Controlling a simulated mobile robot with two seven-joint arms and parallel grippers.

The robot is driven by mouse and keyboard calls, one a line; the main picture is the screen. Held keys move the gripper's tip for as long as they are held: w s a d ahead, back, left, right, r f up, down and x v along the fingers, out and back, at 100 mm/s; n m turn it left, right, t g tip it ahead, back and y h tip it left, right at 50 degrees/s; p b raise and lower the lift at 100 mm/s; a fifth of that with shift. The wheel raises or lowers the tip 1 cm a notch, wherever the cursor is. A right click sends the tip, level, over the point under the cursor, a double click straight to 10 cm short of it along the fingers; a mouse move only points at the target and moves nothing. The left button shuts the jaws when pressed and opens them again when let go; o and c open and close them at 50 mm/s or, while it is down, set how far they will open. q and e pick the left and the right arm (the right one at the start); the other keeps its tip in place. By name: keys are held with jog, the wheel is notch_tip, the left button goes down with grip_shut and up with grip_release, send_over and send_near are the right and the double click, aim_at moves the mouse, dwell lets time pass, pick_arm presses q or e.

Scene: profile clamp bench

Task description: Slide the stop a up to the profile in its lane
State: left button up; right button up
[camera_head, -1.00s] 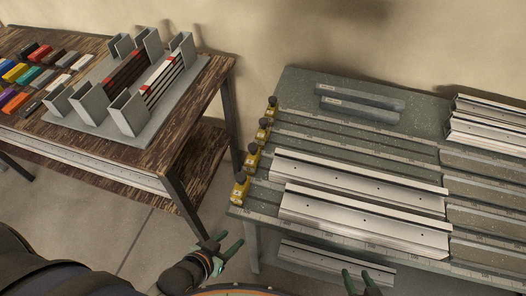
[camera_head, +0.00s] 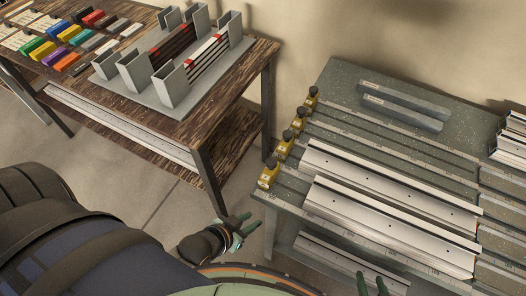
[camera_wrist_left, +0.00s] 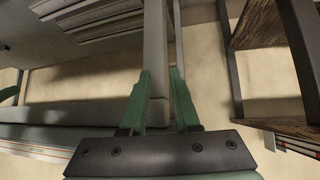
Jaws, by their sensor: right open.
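Several yellow stops with dark knobs stand at the left ends of the bench lanes. The nearest stop (camera_head: 268,174) is at the front left corner, with another stop (camera_head: 284,145) behind it, then a third stop (camera_head: 298,116) and the farthest stop (camera_head: 312,98). I cannot read which is stop a. A long silver profile (camera_head: 390,225) lies in the front lane and another profile (camera_head: 385,182) in the lane behind, both right of the stops. My left gripper (camera_head: 241,224) is open and empty, low beside the bench's left edge; its spread green fingers show in the left wrist view (camera_wrist_left: 163,85). My right gripper (camera_head: 371,283) is at the bottom edge, empty.
Two grey bars (camera_head: 402,107) lie at the back of the bench (camera_head: 345,80). More profiles (camera_head: 512,140) are stacked at the right. A wooden table (camera_head: 185,135) stands left, with a grey rack (camera_head: 200,95) and coloured blocks. A floor gap separates table and bench.

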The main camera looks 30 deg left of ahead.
pick_arm(q)
jog(key=w+a+r+b, duration=0.1)
jog(key=w+r+g+b, duration=0.1)
jog(key=shift+a+r+y, duration=0.35)
jog(key=shift+y, duration=0.05)
grip_shut()
jog(key=w+d+r+m+t+h+b, duration=0.1)
jog(key=w+r+m+t, duration=0.4)
jog(key=w+r, duration=0.5)
jog(key=w+r+m+t+b, duration=0.1)
jog(key=w+r+m+t, duration=0.4)
jog(key=r, duration=0.9)
jog(key=s+d+r+m+g+h, duration=0.2)
jog(key=d+r+m+g+h, duration=0.2)
jog(key=d+r+m+h, duration=0.6)
jog(key=s+d+r+m+g+h, duration=0.35)
jog(key=m+h, duration=0.45)
jog(key=m, duration=0.7)
jog(key=s+f+m+g+y, duration=0.4)
jog(key=f+m+g+y, duration=0.3)
jog(key=f+m+g, duration=0.55)
jog(key=w+a+f+m+t+y, duration=0.1)
jog(key=a+m+y, duration=0.1)
jog(key=a+y, duration=0.3)
jog(key=w+a+f+m+t+y, duration=0.1)
jog(key=a+y, duration=0.3)
jog(key=a, duration=0.8)
jog(key=shift+w+a+f+m+y, duration=0.2)
jog(key=shift+w+f+m+y, duration=0.25)
jog(key=shift+f+m, duration=0.3)
